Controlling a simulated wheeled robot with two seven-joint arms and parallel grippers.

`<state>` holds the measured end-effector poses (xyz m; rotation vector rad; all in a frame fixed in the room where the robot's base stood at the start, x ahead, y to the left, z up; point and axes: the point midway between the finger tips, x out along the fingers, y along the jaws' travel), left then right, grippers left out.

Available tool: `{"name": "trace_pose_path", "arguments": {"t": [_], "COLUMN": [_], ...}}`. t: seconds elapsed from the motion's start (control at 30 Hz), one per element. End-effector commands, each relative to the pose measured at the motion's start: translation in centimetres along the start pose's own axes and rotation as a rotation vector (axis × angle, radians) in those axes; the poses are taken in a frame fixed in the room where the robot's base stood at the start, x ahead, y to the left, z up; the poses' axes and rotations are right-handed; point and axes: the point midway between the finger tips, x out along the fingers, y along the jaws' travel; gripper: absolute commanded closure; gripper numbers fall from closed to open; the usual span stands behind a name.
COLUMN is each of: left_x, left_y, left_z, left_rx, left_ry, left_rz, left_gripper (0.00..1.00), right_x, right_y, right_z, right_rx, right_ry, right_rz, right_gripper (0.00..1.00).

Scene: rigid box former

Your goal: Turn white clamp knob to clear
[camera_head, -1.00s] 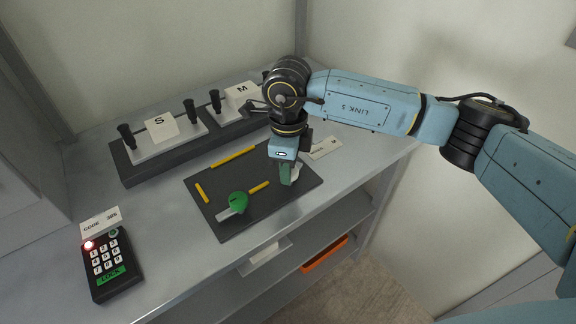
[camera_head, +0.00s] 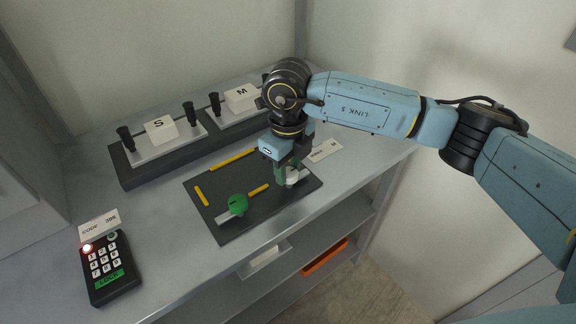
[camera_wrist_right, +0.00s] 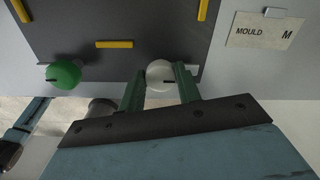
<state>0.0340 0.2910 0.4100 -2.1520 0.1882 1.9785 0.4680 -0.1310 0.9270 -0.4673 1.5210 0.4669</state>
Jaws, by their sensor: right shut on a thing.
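The white clamp knob (camera_head: 293,176) sits at the right part of the dark plate (camera_head: 232,228), partly hidden by my right gripper (camera_head: 284,179). In the right wrist view the white knob (camera_wrist_right: 160,76) is round with a dark mark, and the two green fingers of my right gripper (camera_wrist_right: 160,88) stand on either side of it, shut on it. The green clamp knob (camera_head: 238,202) is on the same plate to the left, with a grey bar beside it. It also shows in the wrist view (camera_wrist_right: 63,75). My left gripper is not in view.
Yellow strips (camera_head: 233,160) lie on the plate. Behind stands a dark rack with white blocks marked S (camera_head: 160,129) and M (camera_head: 241,97). A keypad (camera_head: 108,268) with a red light is at front left. A "MOULD M" card (camera_head: 324,150) lies right of the plate.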

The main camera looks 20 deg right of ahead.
Motion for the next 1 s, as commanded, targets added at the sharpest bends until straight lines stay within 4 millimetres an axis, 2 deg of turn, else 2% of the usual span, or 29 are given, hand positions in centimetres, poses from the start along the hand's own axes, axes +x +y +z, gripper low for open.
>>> {"name": "trace_pose_path", "arguments": {"t": [0.27,0.3,0.47,0.77,0.87,1.0], "left_x": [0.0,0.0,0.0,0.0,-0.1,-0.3], "left_y": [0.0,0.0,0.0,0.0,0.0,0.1], "left_z": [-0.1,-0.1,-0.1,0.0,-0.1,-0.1], "left_rx": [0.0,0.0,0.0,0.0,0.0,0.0], "left_ry": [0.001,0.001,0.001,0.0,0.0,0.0], "left_rz": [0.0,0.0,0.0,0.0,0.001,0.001], "left_gripper": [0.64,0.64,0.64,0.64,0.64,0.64], "right_x": [-0.1,-0.1,-0.1,-0.2,-1.0,-3.5], "right_y": [-0.1,-0.1,-0.1,0.0,-0.1,-0.1], "right_z": [0.1,0.1,0.1,0.0,0.1,0.1], "right_rx": [0.004,0.004,0.003,0.002,0.002,0.001], "right_ry": [-0.004,-0.004,-0.003,-0.002,-0.004,-0.006], "right_rz": [-0.001,-0.001,0.0,0.0,-0.001,-0.001], "right_gripper": [0.89,0.65,0.45,0.45,0.45,0.45]}}
